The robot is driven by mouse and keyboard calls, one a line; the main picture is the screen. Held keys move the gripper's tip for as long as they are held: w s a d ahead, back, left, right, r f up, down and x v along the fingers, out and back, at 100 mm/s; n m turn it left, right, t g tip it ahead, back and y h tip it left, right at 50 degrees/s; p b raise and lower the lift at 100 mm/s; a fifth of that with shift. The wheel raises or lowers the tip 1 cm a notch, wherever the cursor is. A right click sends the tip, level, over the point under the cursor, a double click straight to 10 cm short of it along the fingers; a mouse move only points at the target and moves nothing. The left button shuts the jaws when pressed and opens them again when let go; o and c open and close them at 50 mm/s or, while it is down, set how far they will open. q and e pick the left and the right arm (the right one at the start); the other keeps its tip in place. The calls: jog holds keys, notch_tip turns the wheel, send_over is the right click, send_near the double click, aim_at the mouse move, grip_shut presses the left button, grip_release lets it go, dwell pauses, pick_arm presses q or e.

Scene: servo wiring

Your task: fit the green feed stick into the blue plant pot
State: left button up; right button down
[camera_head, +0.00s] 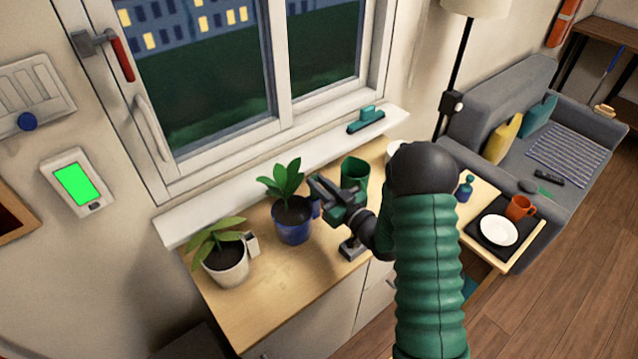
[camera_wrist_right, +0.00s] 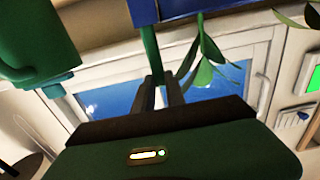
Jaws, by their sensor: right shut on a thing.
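The blue plant pot (camera_head: 293,226) stands upright on the wooden cabinet top, with soil and a leafy plant in it. Its blue side also shows at the top of the right wrist view (camera_wrist_right: 180,8). My right gripper (camera_head: 318,190) is just right of the plant, near the pot's rim. It is shut on the green feed stick (camera_wrist_right: 150,52), which shows between the fingers and reaches to the pot's edge in the right wrist view. I cannot tell whether its end is inside the pot. The stick is not clear in the head view. My left gripper is out of view.
A white potted plant (camera_head: 228,268) stands left of the blue pot. A green container (camera_head: 355,170) stands close behind my right gripper. The windowsill (camera_head: 225,200) and window run along the back. The cabinet top (camera_head: 290,290) is clear in front of the pots.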

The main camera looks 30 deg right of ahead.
jog(key=shift+f+b, duration=1.55)
jog(key=shift+f, duration=0.3)
jog(key=c, duration=1.3)
grip_release()
jog(key=s+d+b, duration=0.1)
jog(key=s, duration=1.5)
jog(key=shift+s+d, duration=0.25)
jog(key=shift+s, duration=0.15)
